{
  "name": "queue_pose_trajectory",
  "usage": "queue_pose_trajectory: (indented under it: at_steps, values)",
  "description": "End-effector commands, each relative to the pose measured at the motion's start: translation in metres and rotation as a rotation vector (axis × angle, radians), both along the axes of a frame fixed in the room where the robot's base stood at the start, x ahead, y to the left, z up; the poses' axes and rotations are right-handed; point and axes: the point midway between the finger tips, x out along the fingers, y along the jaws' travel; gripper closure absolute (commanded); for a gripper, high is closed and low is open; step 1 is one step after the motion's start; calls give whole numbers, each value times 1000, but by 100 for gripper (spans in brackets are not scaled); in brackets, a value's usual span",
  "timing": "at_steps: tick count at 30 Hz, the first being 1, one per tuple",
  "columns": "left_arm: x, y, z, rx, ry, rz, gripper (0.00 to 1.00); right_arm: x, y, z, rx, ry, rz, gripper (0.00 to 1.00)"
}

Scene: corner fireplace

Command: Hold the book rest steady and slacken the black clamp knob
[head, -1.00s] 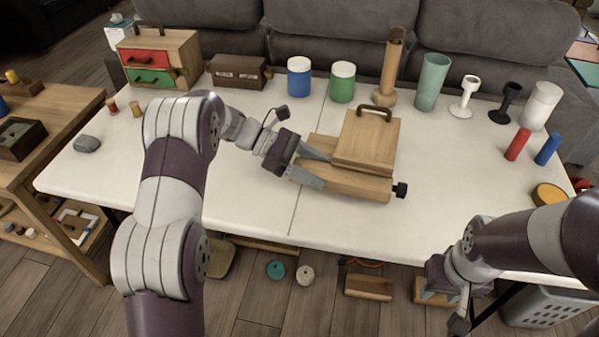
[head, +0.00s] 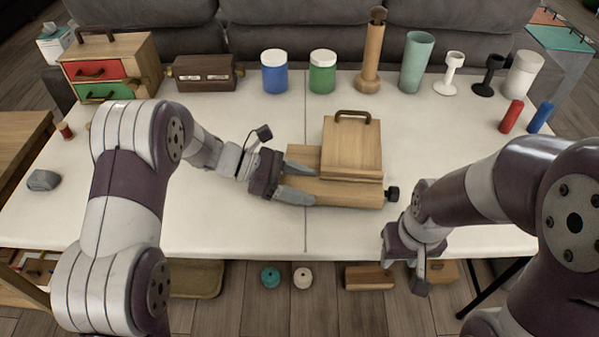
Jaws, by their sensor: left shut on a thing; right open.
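The wooden book rest (head: 352,150) stands on the white table, its slanted board with a dark handle at the top above a flat base. The black clamp knob (head: 392,194) sticks out at the right end of the base. My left gripper (head: 300,182) is shut on the left end of the book rest's base, one finger behind and one in front. My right gripper (head: 402,268) is open and empty at the table's front edge, below and slightly right of the knob and apart from it. Its fingers point down toward the floor and are partly hidden by its own body.
Along the back of the white table (head: 230,225) stand a drawer box (head: 110,70), a brown case (head: 205,73), blue (head: 274,75) and green (head: 322,75) jars, a wooden cylinder (head: 371,60) and a teal cup (head: 416,60).

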Motion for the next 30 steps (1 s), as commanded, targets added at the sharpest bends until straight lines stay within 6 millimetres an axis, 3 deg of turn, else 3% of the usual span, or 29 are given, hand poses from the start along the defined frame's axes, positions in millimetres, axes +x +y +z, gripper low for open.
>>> queue_pose_trajectory:
  at_steps: [8, 30]
  values:
    - [1, 0, -11, 0, 0, 1, 80, 0, 0, -4, 0, 0, 0, 57]
    - [1, 0, -15, 0, 0, 1, 80, 0, 0, -9, 0, 0, 0, 57]
